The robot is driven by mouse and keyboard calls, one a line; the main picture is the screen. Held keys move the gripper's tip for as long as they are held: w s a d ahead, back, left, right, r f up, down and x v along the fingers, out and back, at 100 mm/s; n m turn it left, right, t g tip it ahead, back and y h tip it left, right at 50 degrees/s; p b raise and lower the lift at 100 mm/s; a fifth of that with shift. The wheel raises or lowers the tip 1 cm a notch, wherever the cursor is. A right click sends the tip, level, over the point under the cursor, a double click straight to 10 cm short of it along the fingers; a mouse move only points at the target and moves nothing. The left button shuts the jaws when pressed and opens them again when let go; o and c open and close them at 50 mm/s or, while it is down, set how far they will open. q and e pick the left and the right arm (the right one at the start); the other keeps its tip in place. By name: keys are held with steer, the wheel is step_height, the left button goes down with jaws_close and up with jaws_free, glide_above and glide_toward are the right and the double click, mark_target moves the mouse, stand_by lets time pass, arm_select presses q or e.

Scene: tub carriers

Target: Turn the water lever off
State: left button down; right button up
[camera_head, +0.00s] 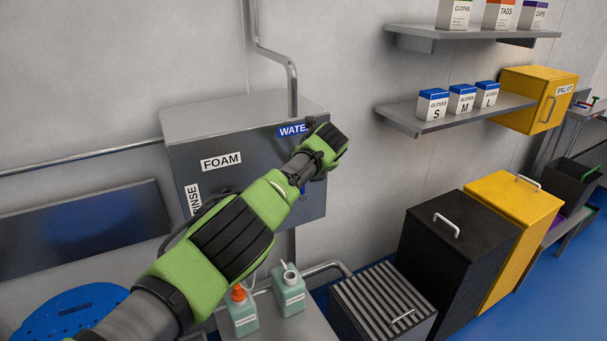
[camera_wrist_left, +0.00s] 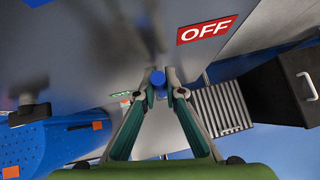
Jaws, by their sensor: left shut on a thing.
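The grey control box (camera_head: 235,140) is on the wall, with a blue WATER label (camera_head: 293,131) at its upper right. In the left wrist view, the blue water lever (camera_wrist_left: 158,77) shows end-on between the fingertips of my left gripper (camera_wrist_left: 158,84), which is shut on it. A red OFF sign (camera_wrist_left: 206,30) is on the box face, above and right of the lever in that view. In the head view my left arm covers much of the box's right side and hides the fingertips and most of the lever. My right gripper is not in view.
FOAM (camera_head: 221,161) and RINSE (camera_head: 193,199) labels are on the box's left part. Two bottles (camera_head: 241,311) (camera_head: 289,290) stand below. A black bin (camera_head: 455,245) and a yellow bin (camera_head: 515,205) stand right. Shelves (camera_head: 455,112) hold glove boxes.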

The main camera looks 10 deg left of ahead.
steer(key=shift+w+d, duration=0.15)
arm_select(q)
steer(key=c, duration=2.4)
jaws_free()
steer(key=shift+o, duration=0.2)
steer(key=shift+d, duration=0.1)
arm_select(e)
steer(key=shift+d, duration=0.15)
arm_select(q)
steer(key=shift+f, duration=0.1)
steer(key=shift+s+d+r, duration=0.2)
steer(key=shift+s+r, duration=0.05)
steer(key=shift+r, duration=0.25)
steer(key=v, duration=1)
steer(key=shift+s+r, duration=0.25)
steer(key=shift+s, duration=0.1)
